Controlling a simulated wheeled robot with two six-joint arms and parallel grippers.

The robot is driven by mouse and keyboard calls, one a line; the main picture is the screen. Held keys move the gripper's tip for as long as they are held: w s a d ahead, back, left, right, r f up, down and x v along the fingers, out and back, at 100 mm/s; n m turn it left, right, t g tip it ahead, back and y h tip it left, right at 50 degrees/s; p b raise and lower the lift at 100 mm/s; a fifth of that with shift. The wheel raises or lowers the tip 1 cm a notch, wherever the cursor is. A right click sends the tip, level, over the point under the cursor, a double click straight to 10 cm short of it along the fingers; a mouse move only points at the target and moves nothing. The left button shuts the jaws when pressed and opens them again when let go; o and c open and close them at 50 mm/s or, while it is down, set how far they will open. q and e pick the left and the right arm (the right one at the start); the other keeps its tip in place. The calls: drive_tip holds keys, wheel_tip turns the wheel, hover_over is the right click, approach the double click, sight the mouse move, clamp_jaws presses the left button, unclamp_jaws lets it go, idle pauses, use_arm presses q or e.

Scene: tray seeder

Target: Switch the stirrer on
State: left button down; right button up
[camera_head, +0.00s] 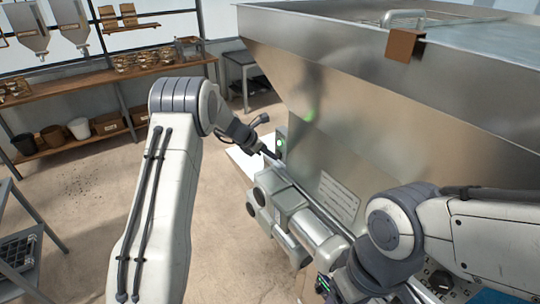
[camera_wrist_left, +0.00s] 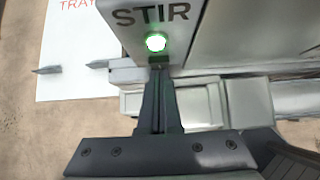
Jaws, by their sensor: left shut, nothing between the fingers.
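The stirrer's switch box (camera_wrist_left: 178,18), a grey housing marked STIR, is at the top of the left wrist view. Its round lamp (camera_wrist_left: 156,42) glows green. My left gripper (camera_wrist_left: 158,74) is shut and empty, its fingertips just below the lamp at the box's lower edge; whether they touch it I cannot tell. In the head view the box (camera_head: 281,141) is a small block on the side of the steel hopper (camera_head: 330,110), with a green glow. My left gripper (camera_head: 270,154) points at it. My right arm enters from the right; its fingers are not seen.
Grey motor housings (camera_head: 268,190) and a tube lie just below the box. A white sheet (camera_wrist_left: 75,60) with red lettering lies to its left. A wooden bench (camera_head: 95,85) stands along the back wall, and a rack (camera_head: 20,250) at the left.

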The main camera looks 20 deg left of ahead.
use_arm(q)
drive_tip(key=shift+w+d+r+p, duration=0.1)
drive_tip(key=shift+w+r+p, duration=0.15)
drive_tip(key=shift+r, duration=0.5)
use_arm(e)
drive_tip(key=shift+r, duration=0.5)
use_arm(q)
drive_tip(key=shift+r, duration=0.1)
drive_tip(key=s+a, duration=0.3)
drive_tip(key=shift+s+a+r+b, duration=0.1)
drive_tip(key=shift+s+a+b, duration=0.1)
drive_tip(key=shift+s+b, duration=0.1)
drive_tip(key=b+v, duration=0.2)
drive_tip(key=v, duration=0.7)
drive_tip(key=shift+d+r, duration=0.25)
drive_tip(key=shift+r, duration=0.1)
use_arm(e)
drive_tip(key=f, duration=0.3)
drive_tip(key=shift+s+a, duration=0.3)
drive_tip(key=shift+s, duration=0.1)
